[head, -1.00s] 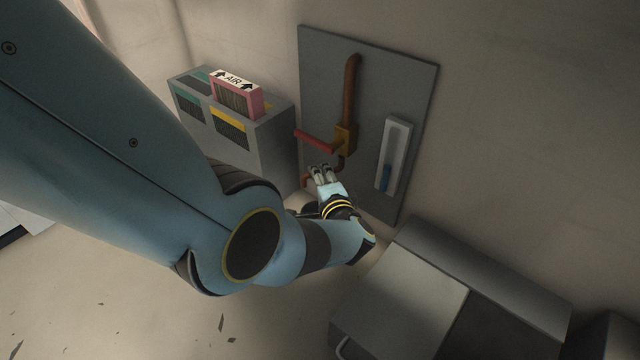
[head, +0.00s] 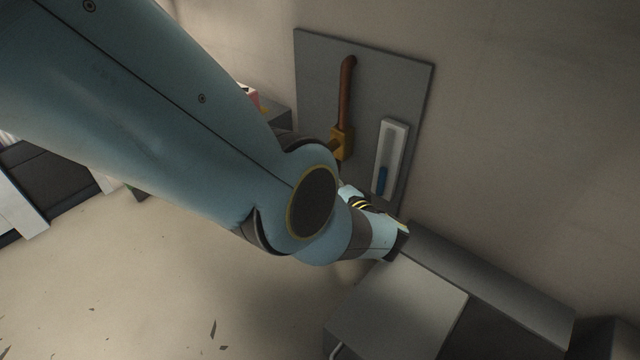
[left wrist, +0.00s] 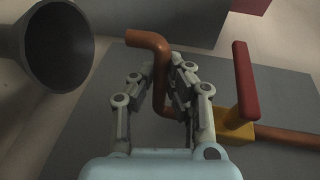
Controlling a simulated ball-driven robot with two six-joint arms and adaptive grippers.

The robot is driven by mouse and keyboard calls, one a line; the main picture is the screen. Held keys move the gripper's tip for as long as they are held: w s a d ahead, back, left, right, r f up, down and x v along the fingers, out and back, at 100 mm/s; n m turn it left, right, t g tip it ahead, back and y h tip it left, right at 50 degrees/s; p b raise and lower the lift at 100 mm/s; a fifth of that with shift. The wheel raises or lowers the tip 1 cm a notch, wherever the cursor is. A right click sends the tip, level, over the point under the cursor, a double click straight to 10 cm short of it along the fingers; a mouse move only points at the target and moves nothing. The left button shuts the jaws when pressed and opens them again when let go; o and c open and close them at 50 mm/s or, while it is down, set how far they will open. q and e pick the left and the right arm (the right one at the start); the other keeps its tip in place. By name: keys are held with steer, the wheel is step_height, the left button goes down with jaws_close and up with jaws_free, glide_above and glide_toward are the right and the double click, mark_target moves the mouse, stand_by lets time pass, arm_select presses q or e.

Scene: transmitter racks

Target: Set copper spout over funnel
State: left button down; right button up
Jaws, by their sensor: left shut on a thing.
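The copper spout (left wrist: 147,39) is a bent pipe on the grey panel; in the left wrist view its open end turns left toward the funnel. My left gripper (left wrist: 163,75) is shut on the spout, its fingers on both sides of the pipe. The dark grey funnel (left wrist: 57,45) is at the upper left of the left wrist view, with a gap in the picture between its rim and the spout end. In the head view my left arm hides the spout, funnel and gripper fingers. My right gripper is not in view.
A brass valve (left wrist: 233,124) with a red lever (left wrist: 245,80) sits right beside the gripper. The panel (head: 310,65) carries an upper copper pipe (head: 346,90) and a white gauge with blue liquid (head: 390,160). A grey metal box (head: 400,300) stands below right.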

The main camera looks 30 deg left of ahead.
arm_select(q)
steer(key=shift+f, duration=0.1)
steer(key=c, duration=1.3)
jaws_free()
